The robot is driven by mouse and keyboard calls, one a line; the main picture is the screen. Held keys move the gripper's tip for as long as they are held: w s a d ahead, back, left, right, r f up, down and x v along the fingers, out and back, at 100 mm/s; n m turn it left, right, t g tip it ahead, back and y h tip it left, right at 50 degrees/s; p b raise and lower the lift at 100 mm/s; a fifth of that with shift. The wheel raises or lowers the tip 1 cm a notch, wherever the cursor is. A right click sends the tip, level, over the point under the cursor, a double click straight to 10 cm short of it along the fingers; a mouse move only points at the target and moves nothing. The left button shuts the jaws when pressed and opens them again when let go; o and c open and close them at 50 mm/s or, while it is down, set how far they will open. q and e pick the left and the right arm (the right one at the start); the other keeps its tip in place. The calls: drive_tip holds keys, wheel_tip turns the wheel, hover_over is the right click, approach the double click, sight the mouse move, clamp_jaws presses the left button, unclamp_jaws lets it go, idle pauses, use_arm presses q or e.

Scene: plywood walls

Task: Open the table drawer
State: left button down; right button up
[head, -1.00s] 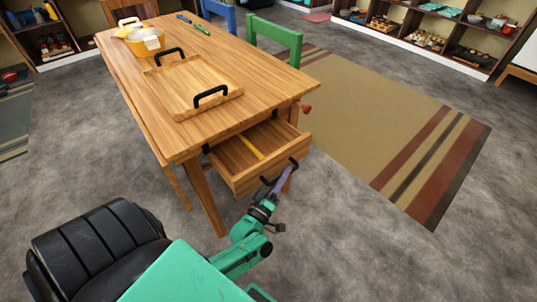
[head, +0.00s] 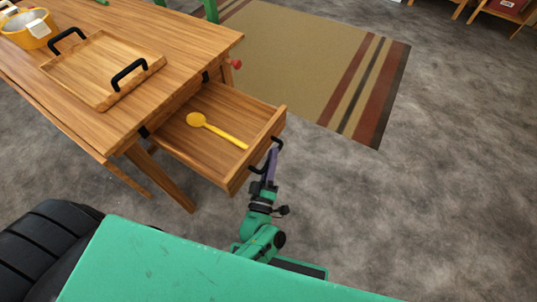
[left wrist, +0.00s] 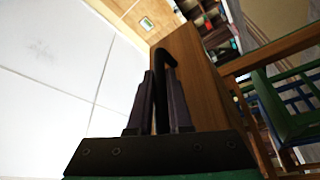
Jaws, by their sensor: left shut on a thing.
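The wooden table (head: 180,57) stands at the upper left of the head view. Its drawer (head: 233,178) is pulled well out, and a yellow spoon (head: 220,132) lies inside. A black handle (head: 274,143) is on the drawer front; it also shows in the left wrist view (left wrist: 169,62). My left gripper (head: 270,163) is at the handle, its purple-grey fingers shut on it. In the left wrist view the fingers (left wrist: 162,100) stand on either side of the black handle. My right gripper is not in view.
A wooden tray (head: 84,92) with black handles and a yellow pot (head: 30,32) are on the tabletop. A striped rug (head: 300,60) lies beyond the table. Grey floor (head: 400,210) to the right is clear.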

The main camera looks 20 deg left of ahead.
use_arm(q)
drive_tip(key=shift+s+d+f, duration=0.1)
drive_tip(key=shift+d+f, duration=0.05)
drive_tip(key=shift+d, duration=0.1)
drive_tip(key=c, duration=1)
unclamp_jaws()
drive_tip(key=shift+o, duration=0.8)
drive_tip(key=shift+d, duration=0.1)
drive_tip(key=shift+s, duration=0.2)
drive_tip(key=b+v, duration=0.1)
drive_tip(key=v, duration=1.3)
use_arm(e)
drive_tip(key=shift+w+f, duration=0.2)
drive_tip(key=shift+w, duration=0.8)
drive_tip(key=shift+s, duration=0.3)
